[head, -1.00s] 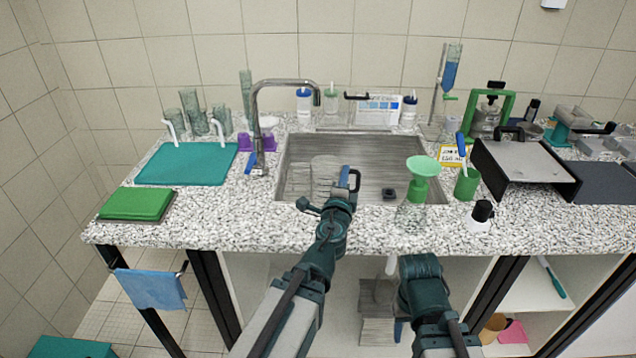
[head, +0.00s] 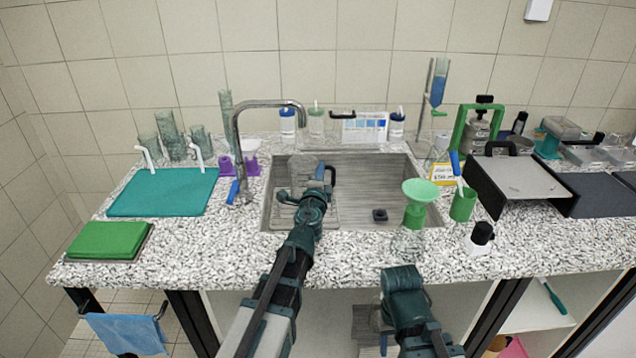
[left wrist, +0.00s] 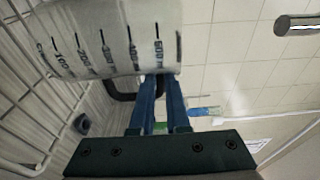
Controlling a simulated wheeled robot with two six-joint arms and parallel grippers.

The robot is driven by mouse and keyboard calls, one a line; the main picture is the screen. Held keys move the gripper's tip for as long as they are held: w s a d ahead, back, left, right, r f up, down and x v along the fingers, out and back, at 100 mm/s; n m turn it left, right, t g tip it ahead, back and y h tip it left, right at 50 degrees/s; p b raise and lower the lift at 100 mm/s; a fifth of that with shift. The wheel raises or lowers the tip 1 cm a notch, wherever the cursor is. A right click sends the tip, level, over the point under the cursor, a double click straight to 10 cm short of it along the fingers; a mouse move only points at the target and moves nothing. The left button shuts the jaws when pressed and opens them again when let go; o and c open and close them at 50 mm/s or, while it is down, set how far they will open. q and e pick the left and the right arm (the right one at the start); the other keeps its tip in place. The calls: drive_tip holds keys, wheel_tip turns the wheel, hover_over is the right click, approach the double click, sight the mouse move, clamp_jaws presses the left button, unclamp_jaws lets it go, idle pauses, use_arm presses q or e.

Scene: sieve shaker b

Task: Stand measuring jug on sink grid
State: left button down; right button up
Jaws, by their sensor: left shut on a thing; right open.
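The clear measuring jug (head: 306,169) is over the left part of the sink (head: 375,175) in the head view. In the left wrist view the jug (left wrist: 105,40) shows black graduation marks, and its base end points toward the grid wires. It looks about upright. My left gripper (head: 327,183) is shut on its dark handle (left wrist: 122,92). The sink grid (head: 285,212) lies at the sink's left side, partly hidden by my arm; its pale wires (left wrist: 28,85) also show in the left wrist view. Whether jug and grid touch is unclear. My right gripper (head: 402,282) is at the counter front; its fingertips are hidden.
The tap (head: 237,150) arches over the sink's left edge. A flask with a green funnel (head: 420,190) stands at the sink's front right. A dark drain piece (head: 380,215) is on the sink floor. A teal mat (head: 165,192) lies left.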

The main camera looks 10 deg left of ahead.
use_arm(q)
wheel_tip(320, 180, down, 4)
drive_tip(key=b, duration=0.3)
drive_tip(key=shift+r+b, duration=0.15)
drive_tip(key=shift+b, duration=0.2)
drive_tip(key=shift+r, duration=0.1)
drive_tip(key=shift+f, duration=0.2)
drive_tip(key=c, duration=0.9)
unclamp_jaws()
drive_tip(key=shift+r, duration=0.1)
drive_tip(key=shift+r, duration=0.1)
